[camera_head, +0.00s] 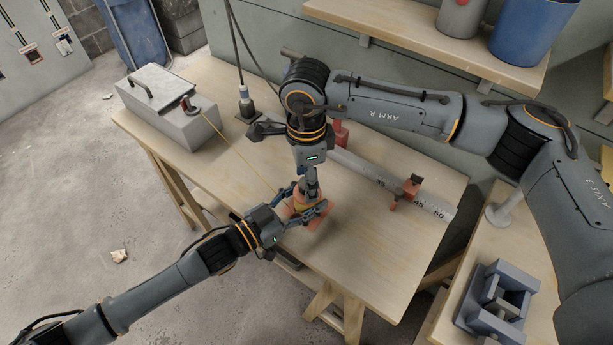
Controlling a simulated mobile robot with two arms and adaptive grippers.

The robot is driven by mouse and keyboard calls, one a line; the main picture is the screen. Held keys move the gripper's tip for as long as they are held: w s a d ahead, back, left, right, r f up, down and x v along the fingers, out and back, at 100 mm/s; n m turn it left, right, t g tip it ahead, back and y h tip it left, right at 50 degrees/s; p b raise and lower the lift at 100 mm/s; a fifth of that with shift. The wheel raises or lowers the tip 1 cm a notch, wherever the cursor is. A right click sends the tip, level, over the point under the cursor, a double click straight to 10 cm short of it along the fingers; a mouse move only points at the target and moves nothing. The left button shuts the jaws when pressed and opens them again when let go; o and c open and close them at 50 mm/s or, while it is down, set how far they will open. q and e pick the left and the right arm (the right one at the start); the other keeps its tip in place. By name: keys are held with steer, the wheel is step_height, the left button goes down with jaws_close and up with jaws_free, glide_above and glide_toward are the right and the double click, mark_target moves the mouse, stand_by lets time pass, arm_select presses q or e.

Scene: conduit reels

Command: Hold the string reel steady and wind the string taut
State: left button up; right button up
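The orange string reel (299,218) stands on the wooden workbench and is partly hidden by my grippers. My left gripper (304,202) reaches in from the lower left, with its fingers closed on two sides of the reel. My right gripper (312,188) points down from above onto the top of the reel. Its fingertips are small and partly covered, so their opening is unclear. The thin yellow string (238,150) runs in a nearly straight line from the grey metal box (168,112) to the reel.
A grey pipe with markings (381,180) lies across the workbench (350,262) behind the reel, in an orange clamp (408,192). A black cable with a plug (245,102) stands near the box. A shelf (440,48) with a blue bucket (522,30) is above. The bench front right is clear.

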step_height(320, 180, up, 12)
stand_by(0.7)
arm_select(q)
steer(key=o, duration=1.4)
